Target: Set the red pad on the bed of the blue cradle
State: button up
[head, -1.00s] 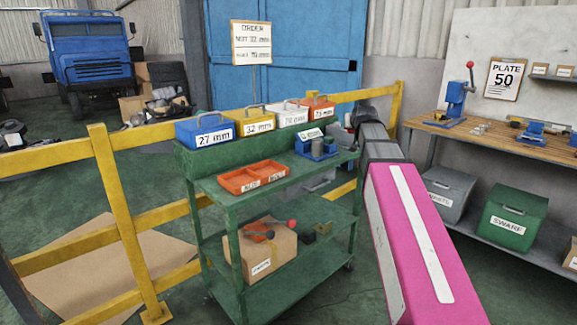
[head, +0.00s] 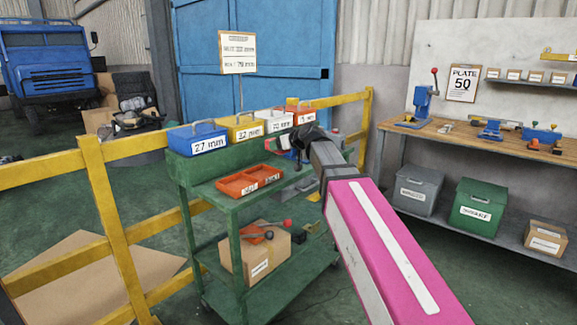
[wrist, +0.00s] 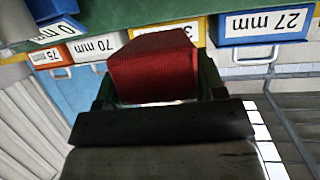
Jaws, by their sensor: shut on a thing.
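A red pad (wrist: 153,65) shows between the dark fingers of my gripper (wrist: 156,88) in the wrist view; the gripper is shut on it. In the head view my gripper (head: 284,143) is at the end of my arm, over the back right part of the green cart's top, and a bit of red shows at its tip. I cannot make out the blue cradle for certain. My gripper and arm cover the part of the cart top where a blue fixture showed earlier.
The green cart (head: 215,203) carries an orange divided tray (head: 249,181) and a row of labelled bins, including a blue one (head: 198,140). A yellow rail (head: 110,200) runs behind it. A wooden workbench (head: 450,133) with blue tools stands right.

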jog(key=s+a+n+g+y, duration=0.1)
jog(key=s+a, duration=0.1)
jog(key=a, duration=0.2)
send_over(288, 170)
notch_tip(288, 170, down, 7)
jog(key=shift+s+a+r, duration=0.1)
jog(key=shift+s, duration=0.05)
jog(key=shift+f, duration=2.05)
jog(key=shift+f, duration=0.2)
jog(key=o, duration=0.9)
jog(key=shift+r, duration=0.15)
